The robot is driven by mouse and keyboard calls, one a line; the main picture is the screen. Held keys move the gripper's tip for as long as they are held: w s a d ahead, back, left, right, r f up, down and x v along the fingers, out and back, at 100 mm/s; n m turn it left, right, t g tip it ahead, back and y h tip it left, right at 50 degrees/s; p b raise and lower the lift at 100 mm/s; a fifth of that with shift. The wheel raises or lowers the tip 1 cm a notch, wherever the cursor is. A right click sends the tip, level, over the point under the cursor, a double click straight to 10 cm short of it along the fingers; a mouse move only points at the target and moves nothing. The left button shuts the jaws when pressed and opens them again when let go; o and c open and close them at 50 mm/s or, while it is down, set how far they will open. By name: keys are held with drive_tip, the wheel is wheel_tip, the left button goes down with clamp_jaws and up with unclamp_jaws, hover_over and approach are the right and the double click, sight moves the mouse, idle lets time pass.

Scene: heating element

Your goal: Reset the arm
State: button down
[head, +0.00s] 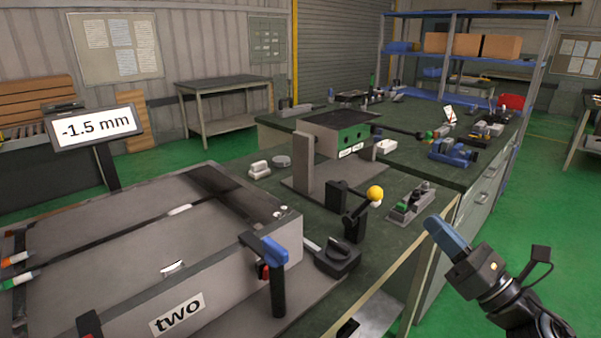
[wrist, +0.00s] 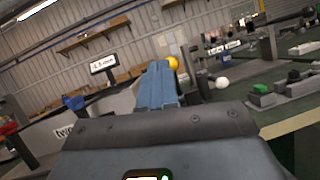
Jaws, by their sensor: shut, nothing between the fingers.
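My gripper (head: 436,226) is at the lower right in the head view, in the air beside the workbench's right edge. Its blue fingers are together with nothing between them. In the wrist view the shut fingers (wrist: 160,80) point away from the camera toward the bench. My arm comes up from the lower right corner and touches nothing that I can see.
The workbench (head: 395,240) carries a grey machine labelled "two" (head: 140,270), a lever with a yellow ball (head: 375,193), and a block plane-like tool (head: 411,203). A display (head: 95,127) reads -1.5 mm. Green floor (head: 540,200) is open at the right.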

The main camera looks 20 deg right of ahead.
drive_tip(key=s+a+f+m+g+h, duration=0.1)
drive_tip(key=s+a+f+m+g, duration=0.1)
drive_tip(key=s+a+m, duration=0.4)
drive_tip(key=s+a+f+m+g+h, duration=0.2)
drive_tip(key=s+a+m, duration=0.4)
drive_tip(key=s+m, duration=0.9)
drive_tip(key=s+a+f+m+g+h, duration=0.1)
drive_tip(key=s+a+f+m+g, duration=0.2)
drive_tip(key=s+a+m, duration=0.3)
drive_tip(key=s+f+m, duration=0.1)
drive_tip(key=s+m, duration=0.3)
drive_tip(key=m, duration=0.5)
drive_tip(key=shift+s+a+f+g+h, duration=0.2)
drive_tip(key=shift+s+f+g+h, duration=0.1)
drive_tip(key=shift+s+f+h, duration=0.1)
